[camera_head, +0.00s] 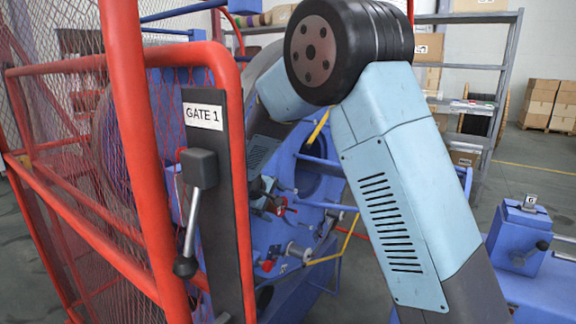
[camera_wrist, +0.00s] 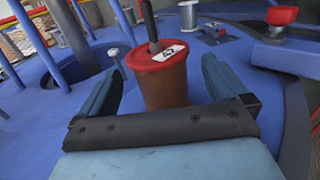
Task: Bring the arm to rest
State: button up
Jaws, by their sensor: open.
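My arm bends at a dark elbow in the head view, and its lower part reaches past the red gate frame toward the blue machine (camera_head: 312,165). My gripper (camera_head: 275,200) is small and partly hidden there, in front of the machine. In the wrist view my gripper (camera_wrist: 162,70) is open, with its two blue-grey fingers apart. A brown cylinder (camera_wrist: 165,88) with a red top and a small white label stands between the fingers. A dark rod rises from its top. Gaps show beside the cylinder, and I cannot tell whether either finger touches it.
The red gate frame (camera_head: 232,120) with mesh, a "GATE 1" plate (camera_head: 203,115) and a lever handle (camera_head: 190,225) stands close on the left. A blue block (camera_head: 518,238) is at right. In the wrist view, a red-capped post (camera_wrist: 281,17) and blue rods surround the cylinder.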

aim_at(292, 210)
jog(key=v, duration=0.7)
jog(key=x, duration=1)
jog(key=shift+s, duration=0.1)
jog(key=s+d, duration=0.2)
jog(key=d, duration=0.1)
jog(key=shift+s+d, duration=0.7)
jog(key=shift+d, duration=0.3)
jog(key=shift+r, duration=0.1)
